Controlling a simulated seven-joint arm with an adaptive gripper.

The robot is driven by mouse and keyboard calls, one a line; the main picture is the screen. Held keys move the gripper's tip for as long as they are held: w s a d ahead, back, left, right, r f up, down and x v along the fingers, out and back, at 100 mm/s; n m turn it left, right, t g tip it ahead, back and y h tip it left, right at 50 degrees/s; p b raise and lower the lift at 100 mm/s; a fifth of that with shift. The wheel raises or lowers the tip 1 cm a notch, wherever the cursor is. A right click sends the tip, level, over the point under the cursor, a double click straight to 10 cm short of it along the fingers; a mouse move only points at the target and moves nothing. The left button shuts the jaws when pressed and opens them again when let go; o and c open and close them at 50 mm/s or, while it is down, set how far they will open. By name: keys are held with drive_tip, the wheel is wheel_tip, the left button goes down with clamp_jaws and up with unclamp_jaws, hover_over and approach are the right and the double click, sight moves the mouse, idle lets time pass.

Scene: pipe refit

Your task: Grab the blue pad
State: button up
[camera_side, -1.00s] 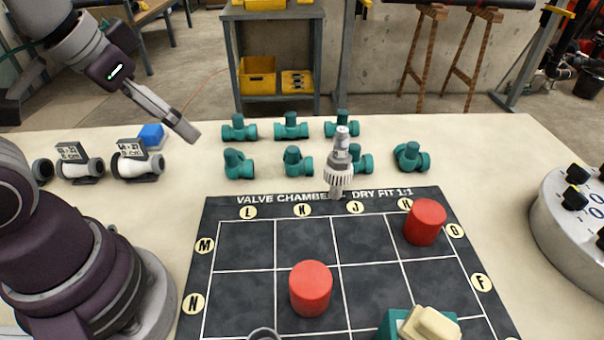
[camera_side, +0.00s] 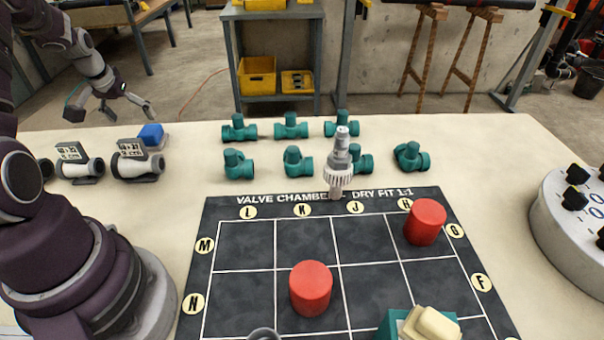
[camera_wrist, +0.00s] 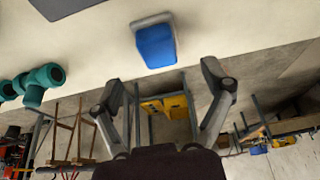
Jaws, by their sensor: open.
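The blue pad (camera_side: 151,135) lies on the table's far left part, behind the white pipe pieces. In the wrist view the blue pad (camera_wrist: 156,46) sits on a pale grey base, above and between the two fingers. My gripper (camera_side: 112,110) is at the upper left in the side view, to the left of the pad and apart from it. In the wrist view my gripper (camera_wrist: 163,92) has its fingers spread wide with nothing between them.
White pipe pieces (camera_side: 137,165) with label cards stand just in front of the pad. Several teal valve fittings (camera_side: 291,127) stand to the right. A dark mat (camera_side: 270,240) bears red cylinders (camera_side: 311,288). A grey-white pump-like tool (camera_side: 340,165) stands at the mat's back edge.

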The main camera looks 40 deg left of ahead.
sight(148, 130)
drive_tip(key=x, duration=0.7)
drive_tip(key=shift+w+a+f, duration=0.15)
drive_tip(key=shift+w+a, duration=0.05)
drive_tip(key=shift+w, duration=0.25)
drive_tip(key=c, duration=1.2)
drive_tip(key=shift+c, duration=0.2)
